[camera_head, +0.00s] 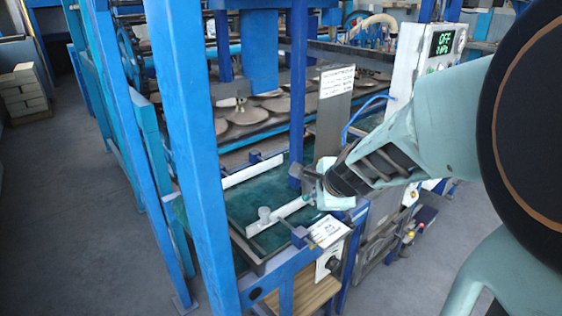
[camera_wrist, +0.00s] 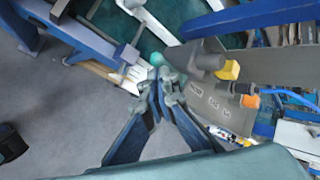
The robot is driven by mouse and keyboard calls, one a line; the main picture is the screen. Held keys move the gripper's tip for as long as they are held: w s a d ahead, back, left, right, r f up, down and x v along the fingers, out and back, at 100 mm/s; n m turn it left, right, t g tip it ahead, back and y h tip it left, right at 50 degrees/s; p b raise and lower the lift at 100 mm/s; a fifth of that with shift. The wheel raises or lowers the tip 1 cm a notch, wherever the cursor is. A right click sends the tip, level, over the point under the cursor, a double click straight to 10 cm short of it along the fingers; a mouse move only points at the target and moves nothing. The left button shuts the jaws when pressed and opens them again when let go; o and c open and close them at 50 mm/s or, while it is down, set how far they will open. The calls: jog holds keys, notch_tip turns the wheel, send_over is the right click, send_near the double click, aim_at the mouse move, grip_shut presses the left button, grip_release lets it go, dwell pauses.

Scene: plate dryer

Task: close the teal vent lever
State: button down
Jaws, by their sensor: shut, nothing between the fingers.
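A small rounded teal end (camera_wrist: 155,59), which looks like the tip of the vent lever, shows in the wrist view just past my fingertips, beside a grey cylindrical fitting (camera_wrist: 195,60). My gripper (camera_wrist: 160,76) is shut and empty. Its fingertips are very close to the teal end; I cannot tell whether they touch it. In the head view my wrist reaches down over the front corner of the dryer frame, and the fingertips are not clearly seen there. Most of the lever is hidden, so its angle cannot be told.
A blue upright post (camera_head: 190,140) stands at the left of the dryer. A teal bed (camera_head: 250,195) with white bars lies inside the frame. A control box (camera_head: 422,62) with a green "OFF" display stands behind my arm. A yellow fitting (camera_wrist: 231,70) sits right of the fingertips. Open floor (camera_head: 90,220) lies left.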

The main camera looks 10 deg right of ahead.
jog(key=shift+s+a+f+b, duration=0.15)
jog(key=shift+a+f+b, duration=0.05)
jog(key=shift+f+b, duration=0.4)
dwell(0.5)
jog(key=shift+d+f, duration=0.15)
jog(key=shift+w+d+f+b, duration=0.1)
jog(key=shift+w+d+b, duration=0.2)
jog(key=shift+d+b, duration=0.25)
